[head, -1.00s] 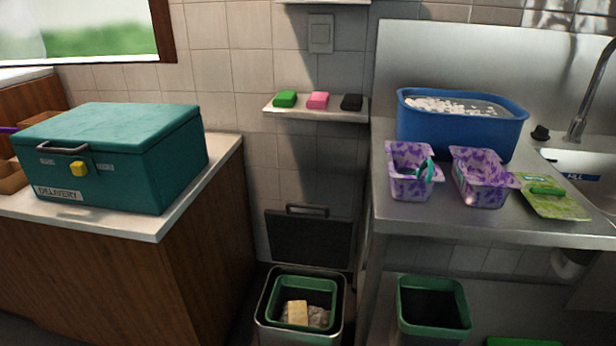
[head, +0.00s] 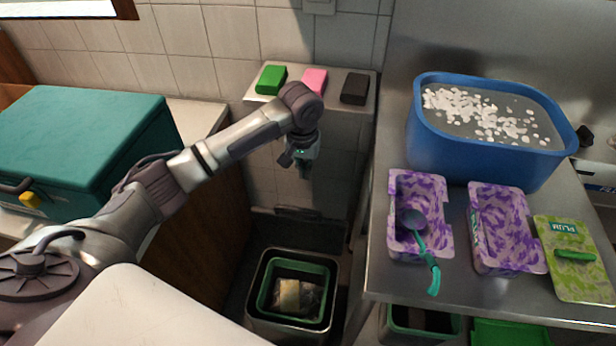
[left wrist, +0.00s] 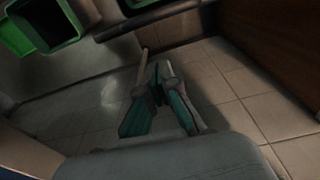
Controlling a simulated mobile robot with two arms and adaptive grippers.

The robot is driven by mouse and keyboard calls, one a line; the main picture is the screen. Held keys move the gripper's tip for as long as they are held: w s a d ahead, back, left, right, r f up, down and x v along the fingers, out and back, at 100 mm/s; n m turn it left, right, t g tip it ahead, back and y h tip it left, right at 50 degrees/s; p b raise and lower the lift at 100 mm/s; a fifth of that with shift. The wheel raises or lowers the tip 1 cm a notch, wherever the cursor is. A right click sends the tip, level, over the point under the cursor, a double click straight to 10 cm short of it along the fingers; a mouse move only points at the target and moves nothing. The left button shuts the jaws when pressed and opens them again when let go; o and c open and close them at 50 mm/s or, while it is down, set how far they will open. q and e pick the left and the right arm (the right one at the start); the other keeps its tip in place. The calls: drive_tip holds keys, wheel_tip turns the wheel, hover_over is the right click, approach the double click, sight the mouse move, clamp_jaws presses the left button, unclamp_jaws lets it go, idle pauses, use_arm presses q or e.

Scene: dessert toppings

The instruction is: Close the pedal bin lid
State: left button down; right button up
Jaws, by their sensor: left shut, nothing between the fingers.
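The pedal bin (head: 285,332) stands on the floor between the wooden counter and the steel table, its mouth uncovered. A green-rimmed liner (head: 262,295) and some waste show inside. Its dark lid (head: 285,230) stands raised at the back of the bin, against the wall side, and is dim in shadow. My left gripper (head: 302,168) points down above the lid, apart from it as far as I can tell. It is shut and empty. Its teal fingers (left wrist: 160,108) show over floor tiles in the left wrist view. My right gripper is not seen.
A wall shelf (head: 333,84) with green, pink and dark blocks is close above my left gripper. The teal delivery box (head: 85,150) is at left. A blue tub (head: 430,150), purple trays (head: 440,245) and a green plum packet (head: 575,270) occupy the steel table.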

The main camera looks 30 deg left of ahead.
use_arm(q)
drive_tip(key=f, duration=0.3)
drive_tip(key=s+f, duration=0.1)
drive_tip(key=f, duration=0.2)
drive_tip(key=s+f, duration=0.1)
drive_tip(key=f, duration=0.2)
drive_tip(key=shift+f, duration=0.1)
idle(0.4)
